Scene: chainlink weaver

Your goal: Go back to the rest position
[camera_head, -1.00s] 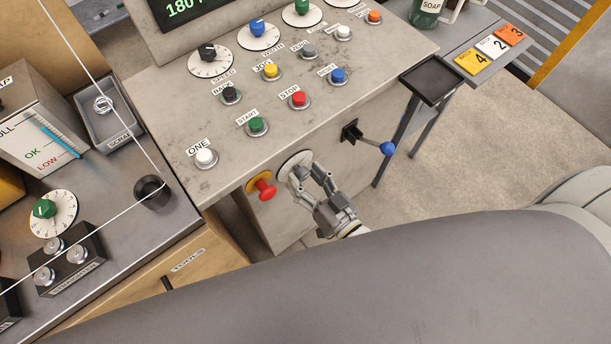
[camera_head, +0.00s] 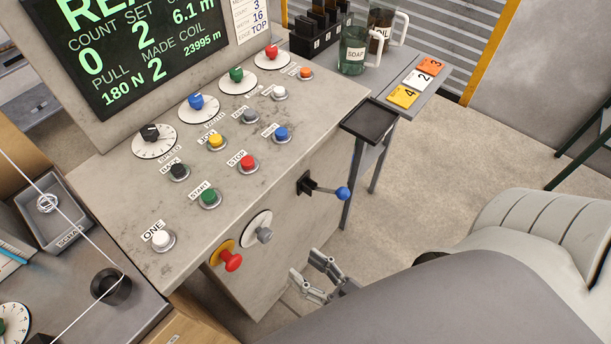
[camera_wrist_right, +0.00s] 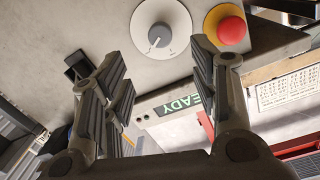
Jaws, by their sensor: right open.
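My right gripper (camera_head: 318,277) is open and empty in the head view, below and to the right of the grey selector knob (camera_head: 264,235) on the console's front face. It stands clear of the panel, and my arm hides its wrist. In the right wrist view the two fingers (camera_wrist_right: 160,90) are spread with nothing between them. Beyond them are the grey knob on its white dial (camera_wrist_right: 160,36) and the red emergency button (camera_wrist_right: 231,30) on a yellow plate. That red button also shows in the head view (camera_head: 233,262). My left gripper is not in view.
The console (camera_head: 215,205) fills the middle, with several buttons and dials and a display (camera_head: 140,45). A blue-ended lever (camera_head: 343,193) and a black tray (camera_head: 370,121) stick out at its right. A side table holds a soap jug (camera_head: 353,52). Floor is free at right.

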